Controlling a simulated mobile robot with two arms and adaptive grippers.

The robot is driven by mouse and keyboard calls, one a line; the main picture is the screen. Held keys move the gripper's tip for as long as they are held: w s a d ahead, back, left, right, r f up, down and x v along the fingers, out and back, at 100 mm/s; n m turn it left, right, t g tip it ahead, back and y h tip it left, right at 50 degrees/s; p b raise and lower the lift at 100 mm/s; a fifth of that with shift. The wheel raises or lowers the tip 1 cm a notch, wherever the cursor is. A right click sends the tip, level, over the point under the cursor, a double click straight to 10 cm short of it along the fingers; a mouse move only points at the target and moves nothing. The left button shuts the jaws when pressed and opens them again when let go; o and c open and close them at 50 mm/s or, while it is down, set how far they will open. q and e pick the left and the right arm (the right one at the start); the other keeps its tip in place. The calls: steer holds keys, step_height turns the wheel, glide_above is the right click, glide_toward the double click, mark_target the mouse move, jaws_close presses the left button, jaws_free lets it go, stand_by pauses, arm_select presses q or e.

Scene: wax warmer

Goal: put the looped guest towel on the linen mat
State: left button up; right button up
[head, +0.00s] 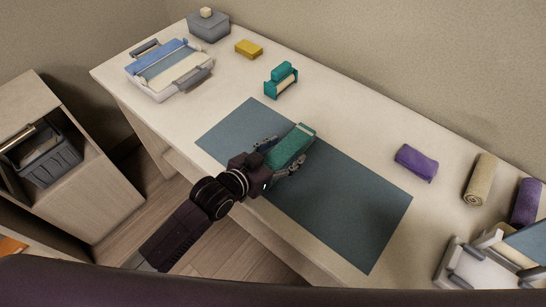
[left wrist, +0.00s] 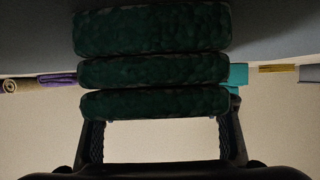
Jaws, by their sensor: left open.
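The green looped guest towel (head: 289,147) lies folded on the blue-grey linen mat (head: 345,205), left of the mat's middle near its back edge. In the left wrist view the towel (left wrist: 153,70) shows as several thick, rough-textured layers filling the upper middle. My left gripper (head: 281,156) is open at the towel's near end, one finger towards each side. In the left wrist view the fingers (left wrist: 162,140) stand apart with a clear gap between them. Whether they touch the towel I cannot tell. My right gripper is not in view.
A teal holder (head: 281,80) and a yellow block (head: 248,48) stand behind the mat. A white tray (head: 178,88) is at the far left. A purple towel (head: 416,162) and a tan roll (head: 480,181) lie to the right. Most of the mat is bare.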

arm_select(q)
steer(key=b+v, duration=0.1)
steer(key=v, duration=1)
steer(key=shift+f, duration=0.1)
steer(key=shift+s+a+r+b, duration=0.2)
steer(key=shift+s+r+b, duration=0.05)
steer(key=shift+s+b, duration=0.05)
